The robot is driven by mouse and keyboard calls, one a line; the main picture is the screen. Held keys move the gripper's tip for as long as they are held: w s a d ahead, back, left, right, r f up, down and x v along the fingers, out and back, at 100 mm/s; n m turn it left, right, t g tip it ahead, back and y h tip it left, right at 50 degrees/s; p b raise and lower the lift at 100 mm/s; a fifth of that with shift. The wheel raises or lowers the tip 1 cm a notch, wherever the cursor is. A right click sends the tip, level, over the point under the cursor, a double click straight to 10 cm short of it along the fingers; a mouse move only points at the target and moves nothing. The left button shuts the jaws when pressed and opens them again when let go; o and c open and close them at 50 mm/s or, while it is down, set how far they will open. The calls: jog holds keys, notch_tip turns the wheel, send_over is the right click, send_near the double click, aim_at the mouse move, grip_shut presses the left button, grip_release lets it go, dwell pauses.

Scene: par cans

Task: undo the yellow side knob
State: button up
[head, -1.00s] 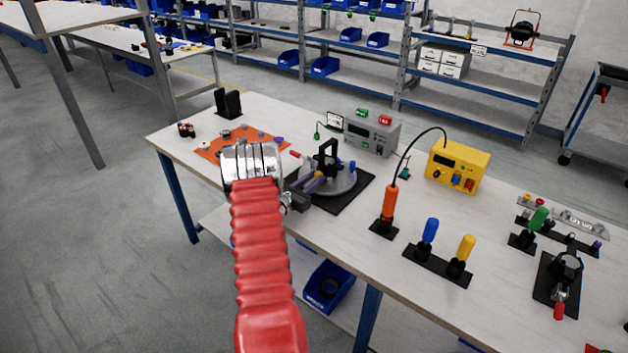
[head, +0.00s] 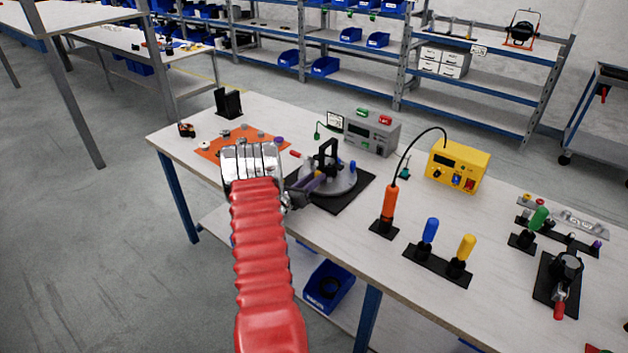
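A round grey fixture plate (head: 346,186) stands on a black mat on the workbench. It carries a black upright bracket (head: 327,158) and a blue peg (head: 352,165). My gripper (head: 314,182) is at the plate's left side, close to the bracket's base. It is small and partly hidden behind my red-sleeved arm and silver wrist. A purple piece shows at its fingers, but I cannot tell whether they hold it. I cannot make out a yellow side knob on the fixture; the gripper may cover it.
An orange mat (head: 213,150) with small parts lies left of the fixture. A grey power box (head: 372,133) and a yellow box (head: 455,168) stand behind and right. Upright orange (head: 390,202), blue (head: 430,231) and yellow (head: 467,247) handled tools stand at right.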

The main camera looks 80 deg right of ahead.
jog(key=o, duration=0.3)
jog(key=shift+a, duration=0.1)
jog(key=v, duration=1.3)
jog(key=shift+w+a, duration=0.2)
jog(key=shift+a, duration=0.05)
jog(key=shift+w, duration=0.1)
